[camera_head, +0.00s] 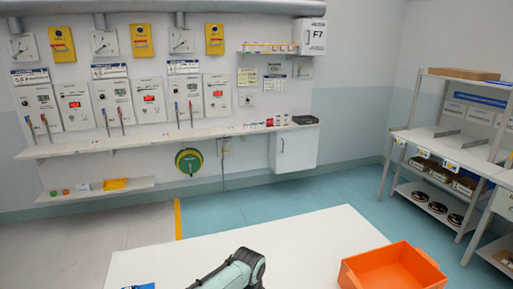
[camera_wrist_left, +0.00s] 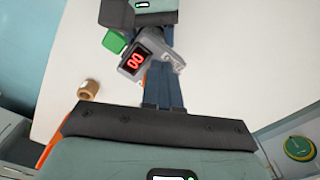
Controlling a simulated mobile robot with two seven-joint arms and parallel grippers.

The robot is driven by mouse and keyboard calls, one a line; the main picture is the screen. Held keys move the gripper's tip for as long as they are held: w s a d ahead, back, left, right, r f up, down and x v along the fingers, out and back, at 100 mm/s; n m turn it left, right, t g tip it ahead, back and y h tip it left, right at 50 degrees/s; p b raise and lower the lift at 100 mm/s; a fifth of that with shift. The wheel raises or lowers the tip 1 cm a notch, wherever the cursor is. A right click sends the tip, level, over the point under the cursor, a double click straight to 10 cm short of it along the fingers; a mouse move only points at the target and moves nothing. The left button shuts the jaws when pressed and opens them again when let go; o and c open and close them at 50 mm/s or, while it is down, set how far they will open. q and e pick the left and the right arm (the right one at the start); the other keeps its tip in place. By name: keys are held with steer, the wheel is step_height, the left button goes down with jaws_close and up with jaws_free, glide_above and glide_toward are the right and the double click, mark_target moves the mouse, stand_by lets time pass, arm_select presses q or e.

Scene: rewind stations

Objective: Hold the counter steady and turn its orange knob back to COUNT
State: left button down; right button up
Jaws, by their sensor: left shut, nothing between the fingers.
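The counter (camera_wrist_left: 148,60) shows in the left wrist view as a grey device with a lit red display that appears to read 00. It lies over the white table. My left gripper (camera_wrist_left: 163,70) is shut and empty, its fingertips at the counter's lower edge; I cannot tell whether they touch. My right gripper (camera_wrist_left: 163,36) comes from the top of that view, its fingers reaching the counter's far side. Whether it grips the counter is unclear. No orange knob can be made out clearly; the fingers cover part of the counter. The head view shows neither gripper.
A green block (camera_wrist_left: 116,41) is beside the counter. A small tan cylinder (camera_wrist_left: 88,90) is on the white table (camera_head: 300,245). An orange tray (camera_head: 395,268) stands at the table's right. Wall stations and a shelf rack (camera_head: 440,135) stand farther back.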

arm_select(q)
steer(key=shift+w+a, duration=0.3)
steer(key=shift+w, duration=0.15)
stand_by(0.3)
steer(key=shift+a, duration=0.1)
steer(key=shift+s+a, duration=0.2)
steer(key=shift+a, duration=0.05)
steer(key=shift+r, duration=3)
steer(key=shift+s+d+f, duration=0.3)
steer(key=shift+s+f, duration=0.05)
steer(key=shift+f, duration=0.65)
steer(key=shift+s+d+f, duration=0.25)
steer(key=shift+s+f, duration=0.1)
steer(key=shift+f, duration=0.65)
steer(key=shift+s+d+f, duration=0.3)
steer(key=shift+s+f, duration=0.05)
steer(key=shift+f, duration=0.65)
steer(key=shift+w+d, duration=0.2)
steer(key=shift+w, duration=0.4)
steer(key=shift+w+a, duration=0.25)
steer(key=shift+a, duration=0.2)
